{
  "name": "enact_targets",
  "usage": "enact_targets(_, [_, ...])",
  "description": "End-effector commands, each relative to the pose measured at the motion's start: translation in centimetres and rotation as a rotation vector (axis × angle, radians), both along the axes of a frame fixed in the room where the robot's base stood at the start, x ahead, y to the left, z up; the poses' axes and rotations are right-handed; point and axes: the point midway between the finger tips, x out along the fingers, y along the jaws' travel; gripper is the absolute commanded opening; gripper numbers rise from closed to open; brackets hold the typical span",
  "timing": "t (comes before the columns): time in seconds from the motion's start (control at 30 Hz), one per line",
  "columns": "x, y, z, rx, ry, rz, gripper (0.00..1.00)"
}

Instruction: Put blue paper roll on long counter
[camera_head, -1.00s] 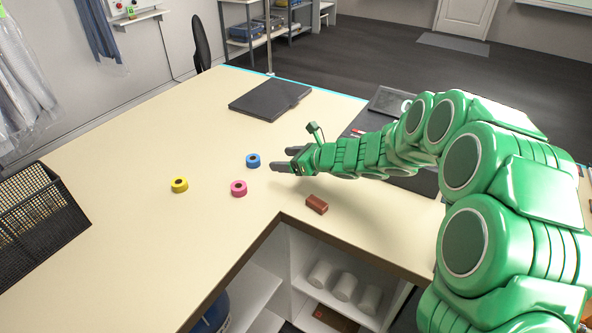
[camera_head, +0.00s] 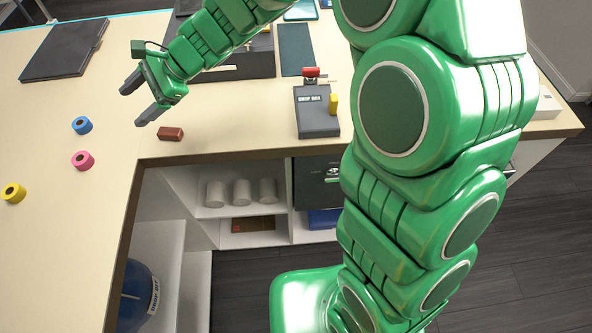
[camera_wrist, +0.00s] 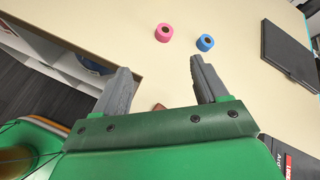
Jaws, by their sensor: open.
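The blue paper roll (camera_head: 82,125) sits on the long counter (camera_head: 60,220), near the pink roll. It also shows in the wrist view (camera_wrist: 205,42), ahead of the right fingertip and apart from it. My gripper (camera_head: 138,106) is open and empty, to the right of the blue roll and above the counter. In the wrist view its two grey fingers (camera_wrist: 158,78) are spread wide with nothing between the tips.
A pink roll (camera_head: 83,161) and a yellow roll (camera_head: 13,193) lie nearby. A brown block (camera_head: 170,134) lies by the counter's inner corner. A dark folder (camera_head: 64,50) lies behind. White rolls (camera_head: 241,192) sit on a shelf below.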

Motion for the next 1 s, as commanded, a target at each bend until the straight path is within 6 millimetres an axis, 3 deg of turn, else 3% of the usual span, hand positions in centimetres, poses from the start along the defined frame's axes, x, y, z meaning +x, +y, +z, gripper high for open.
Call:
enact_targets(0.37, [-6.4, -10.4, 2.0, -0.145, -0.258, 0.247, 0.73])
enact_targets(1.0, [-17.3, -30.3, 1.2, -0.518, -0.503, 0.635, 0.73])
